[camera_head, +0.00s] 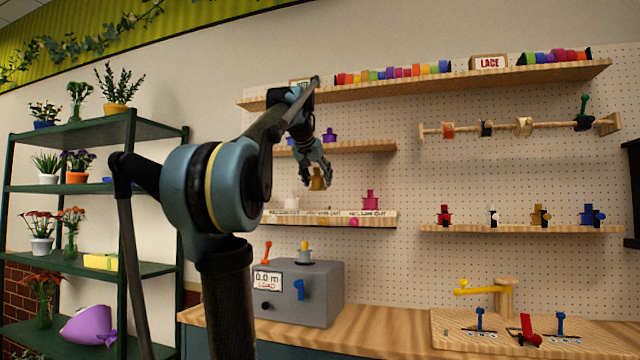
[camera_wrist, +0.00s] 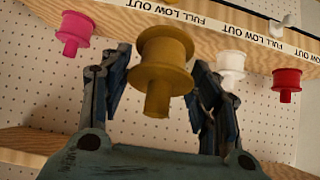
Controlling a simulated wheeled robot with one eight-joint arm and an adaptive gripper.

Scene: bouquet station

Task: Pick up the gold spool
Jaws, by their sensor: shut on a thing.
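The gold spool (camera_head: 318,179) is between the fingers of my gripper (camera_head: 314,168). In the head view it hangs below the fingertips, above and in front of the labelled lower shelf (camera_head: 330,214). The wrist view shows the gold spool (camera_wrist: 164,62) large and upright between the two dark blue fingers of my gripper (camera_wrist: 165,85), which are shut on it. The exact contact of the fingertips is partly hidden behind the spool.
On the labelled shelf, a pink spool (camera_head: 370,200) stands right of my gripper and a white spool (camera_head: 291,202) left. The wrist view also shows a red spool (camera_wrist: 286,83). A grey box (camera_head: 310,292) stands below.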

